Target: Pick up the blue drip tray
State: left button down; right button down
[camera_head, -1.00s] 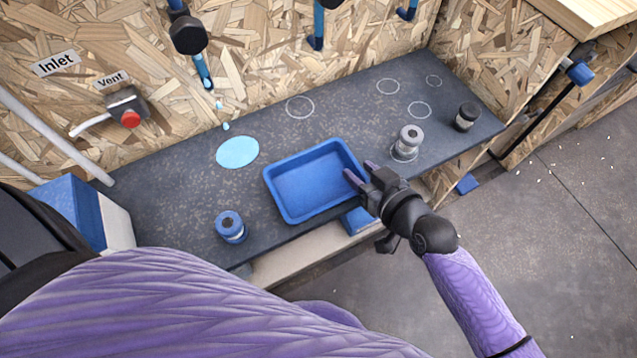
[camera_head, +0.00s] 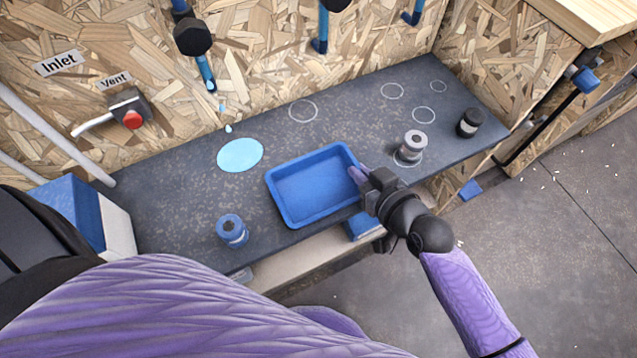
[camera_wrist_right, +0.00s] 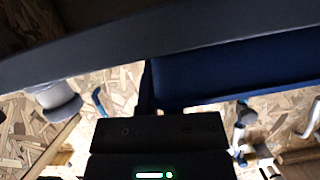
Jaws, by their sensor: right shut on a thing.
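The blue drip tray (camera_head: 312,187) is a shallow rectangular tray, empty, on the dark bench top near its front edge. My right gripper (camera_head: 359,177) is at the tray's right side and shut on its rim. In the right wrist view the tray (camera_wrist_right: 240,72) shows as a dark blue shape beside one finger; the grip itself is partly hidden. My left gripper is not in view.
On the dark bench (camera_head: 170,190), a blue canister (camera_head: 232,231) stands left of the tray, a grey one (camera_head: 412,147) and a black one (camera_head: 470,122) to the right. A light blue puddle (camera_head: 240,155) lies behind, under a dripping tap (camera_head: 204,70). White circles mark free spots.

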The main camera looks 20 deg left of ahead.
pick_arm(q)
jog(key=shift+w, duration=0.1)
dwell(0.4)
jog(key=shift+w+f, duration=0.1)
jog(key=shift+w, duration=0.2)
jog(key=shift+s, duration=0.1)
